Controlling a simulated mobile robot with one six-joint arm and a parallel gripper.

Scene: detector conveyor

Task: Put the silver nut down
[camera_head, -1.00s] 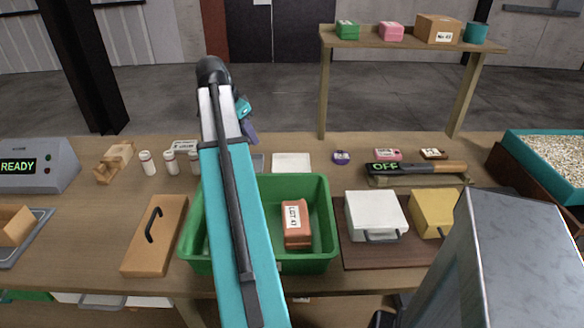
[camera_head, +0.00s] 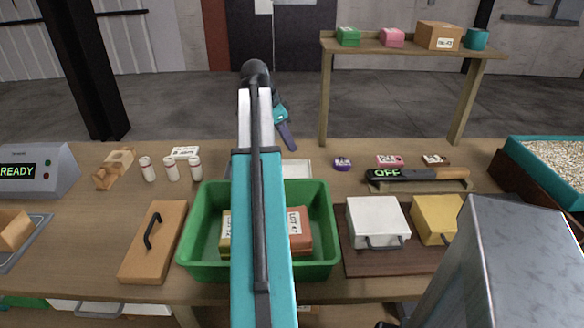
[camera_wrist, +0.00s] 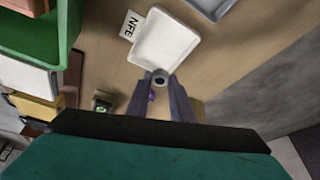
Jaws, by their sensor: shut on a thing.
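My gripper (camera_wrist: 161,84) is shut on the silver nut (camera_wrist: 160,78), a small grey ring with a dark hole between the fingertips in the wrist view. In that view a white tray (camera_wrist: 165,40) lies just beyond the fingertips, with a card marked NFE (camera_wrist: 130,25) at its left. The nut cannot be made out there. The white tray (camera_head: 298,169) is partly hidden behind my arm.
A green bin (camera_head: 326,225) holding labelled blocks stands in front of the tray. A purple round item (camera_head: 342,163) and the bar marked OFF (camera_head: 415,173) lie to the right. White bottles (camera_head: 171,166) stand left. A grey tray (camera_wrist: 212,6) is beside the white one.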

